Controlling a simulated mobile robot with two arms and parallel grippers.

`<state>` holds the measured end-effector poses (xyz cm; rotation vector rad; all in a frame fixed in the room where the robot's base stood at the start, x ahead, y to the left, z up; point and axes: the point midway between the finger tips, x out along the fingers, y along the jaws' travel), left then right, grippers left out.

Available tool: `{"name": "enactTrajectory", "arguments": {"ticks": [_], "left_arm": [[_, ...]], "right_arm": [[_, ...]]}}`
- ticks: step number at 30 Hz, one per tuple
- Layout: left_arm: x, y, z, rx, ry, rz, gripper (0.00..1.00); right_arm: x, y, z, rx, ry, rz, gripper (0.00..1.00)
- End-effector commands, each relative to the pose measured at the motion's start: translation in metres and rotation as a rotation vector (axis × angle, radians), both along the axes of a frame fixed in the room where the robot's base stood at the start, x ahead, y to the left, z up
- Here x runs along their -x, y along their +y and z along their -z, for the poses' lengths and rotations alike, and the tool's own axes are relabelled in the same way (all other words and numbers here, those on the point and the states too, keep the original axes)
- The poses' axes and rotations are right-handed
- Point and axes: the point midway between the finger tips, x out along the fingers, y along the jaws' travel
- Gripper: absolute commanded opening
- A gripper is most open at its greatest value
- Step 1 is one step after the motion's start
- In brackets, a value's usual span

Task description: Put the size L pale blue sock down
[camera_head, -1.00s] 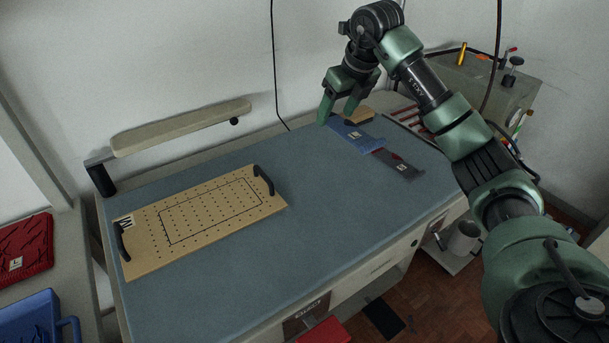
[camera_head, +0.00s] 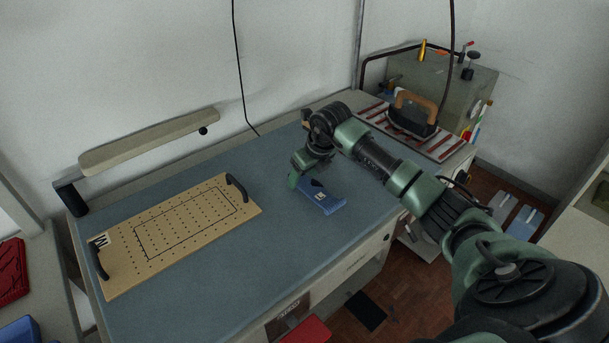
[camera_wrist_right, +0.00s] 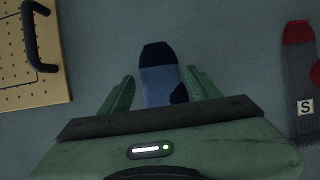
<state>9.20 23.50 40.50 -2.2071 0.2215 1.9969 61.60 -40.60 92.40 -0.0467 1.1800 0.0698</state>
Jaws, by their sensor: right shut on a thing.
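My right gripper (camera_head: 305,180) is over the middle of the blue table, pointing down, shut on a blue sock (camera_head: 327,203). The sock has dark patches and a small white label that is too small to read surely. In the right wrist view the sock (camera_wrist_right: 158,82) lies between the two fingers of the gripper (camera_wrist_right: 160,92), its dark end pointing away. Its rear part is hidden by the gripper body. I cannot tell whether it touches the table. My left gripper is not in view.
A grey sock with red parts and an S label (camera_wrist_right: 300,78) lies to the right in the wrist view. A pegboard marked M (camera_head: 190,222) with black handles lies left. An iron (camera_head: 412,122) stands on a striped rest at the back right. The table front is clear.

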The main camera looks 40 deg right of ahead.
Motion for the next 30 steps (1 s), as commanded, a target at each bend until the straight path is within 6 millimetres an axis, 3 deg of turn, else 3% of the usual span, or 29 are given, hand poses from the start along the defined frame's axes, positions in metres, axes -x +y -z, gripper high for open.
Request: {"name": "enactTrajectory", "arguments": {"ticks": [11,12,14,25,30], "left_arm": [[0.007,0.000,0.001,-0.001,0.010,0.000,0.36],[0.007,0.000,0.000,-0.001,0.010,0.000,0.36],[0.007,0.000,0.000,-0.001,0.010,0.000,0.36],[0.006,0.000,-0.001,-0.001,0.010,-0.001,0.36],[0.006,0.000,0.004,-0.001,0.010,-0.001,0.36]], "right_arm": [[0.000,0.000,0.010,0.001,-0.001,0.000,0.24],[0.000,0.000,0.009,0.001,-0.001,0.000,0.71],[0.000,0.000,0.009,0.001,-0.001,0.000,0.84],[0.000,-0.001,0.005,0.001,-0.002,-0.001,0.84],[0.009,-0.003,-0.016,0.004,-0.004,0.000,0.84]]}}
